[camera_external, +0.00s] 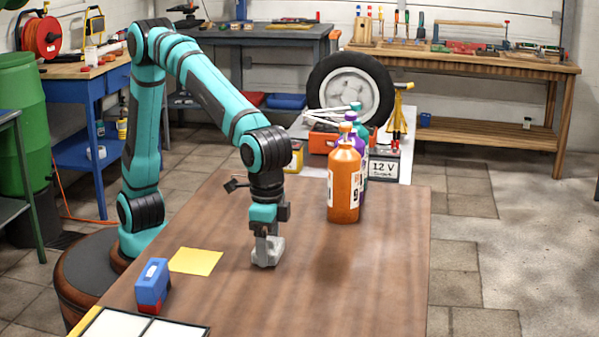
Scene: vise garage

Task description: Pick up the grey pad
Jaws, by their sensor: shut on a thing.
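My gripper (267,232) points straight down at the middle of the brown table (370,290). It is shut on a small grey thing, the grey pad (267,255), which is at or just above the table top. The fingers cover part of the pad, and I cannot tell whether it touches the table.
Orange, purple and teal bottles (344,185) stand in a row to the right of my gripper. A yellow sheet (195,261) and a blue and red block (152,286) lie to the left. The table's right side is clear.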

